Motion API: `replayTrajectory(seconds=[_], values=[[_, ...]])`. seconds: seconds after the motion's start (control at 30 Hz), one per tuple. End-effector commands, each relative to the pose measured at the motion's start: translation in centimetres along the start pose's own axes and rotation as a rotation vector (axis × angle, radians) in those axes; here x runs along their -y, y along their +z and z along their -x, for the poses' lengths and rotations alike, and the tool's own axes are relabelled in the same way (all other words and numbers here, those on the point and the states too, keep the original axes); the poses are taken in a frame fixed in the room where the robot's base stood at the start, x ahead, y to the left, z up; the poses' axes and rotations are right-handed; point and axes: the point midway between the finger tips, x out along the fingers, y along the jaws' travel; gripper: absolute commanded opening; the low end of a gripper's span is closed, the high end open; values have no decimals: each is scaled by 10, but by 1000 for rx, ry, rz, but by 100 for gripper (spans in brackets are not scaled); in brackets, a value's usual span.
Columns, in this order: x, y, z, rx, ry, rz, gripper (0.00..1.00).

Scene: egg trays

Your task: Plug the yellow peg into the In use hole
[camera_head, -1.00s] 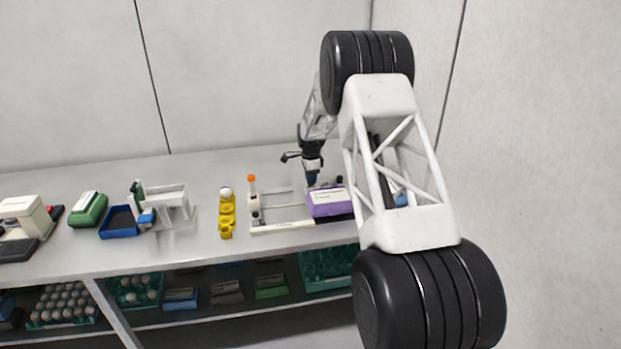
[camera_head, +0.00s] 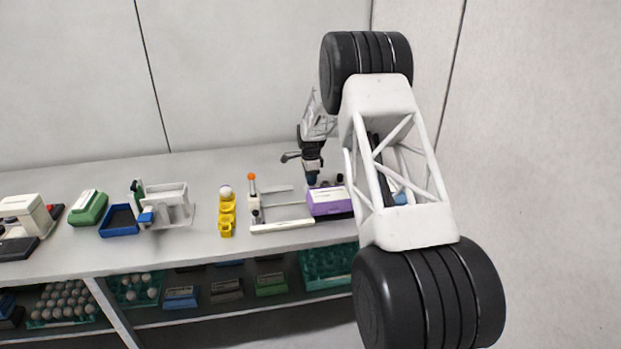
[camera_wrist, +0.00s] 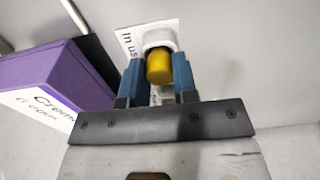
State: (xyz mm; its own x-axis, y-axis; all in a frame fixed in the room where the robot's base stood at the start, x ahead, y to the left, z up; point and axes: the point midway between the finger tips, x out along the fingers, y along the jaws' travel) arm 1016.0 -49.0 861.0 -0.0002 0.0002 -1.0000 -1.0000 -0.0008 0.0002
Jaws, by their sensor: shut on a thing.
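The yellow peg (camera_wrist: 159,68) is between the blue fingers of my gripper (camera_wrist: 158,80) in the wrist view, and the gripper is shut on it. The peg's far end meets a white round collar (camera_wrist: 158,38) on a white plate. I cannot tell how deep the peg sits in it. A label reading "In us" (camera_wrist: 130,45), partly hidden, is beside the collar. In the head view my gripper (camera_head: 312,178) is low over the bench behind the purple box, and the peg cannot be made out there.
The purple box (camera_head: 328,203) stands close to my gripper, at the left in the wrist view (camera_wrist: 60,78). A white stand with an orange knob (camera_head: 252,178) and a yellow egg holder (camera_head: 227,216) are further left. The bench (camera_head: 190,163) behind is clear.

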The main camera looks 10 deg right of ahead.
Motion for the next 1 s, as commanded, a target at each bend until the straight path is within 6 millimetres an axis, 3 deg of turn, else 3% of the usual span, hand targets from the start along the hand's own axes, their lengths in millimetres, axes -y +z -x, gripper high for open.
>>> replayTrajectory(seconds=[0.77,0.8,1.0], values=[[0,0,-2,0,0,0,5],[0,0,-3,0,0,0,30],[0,0,-2,0,0,0,57]])
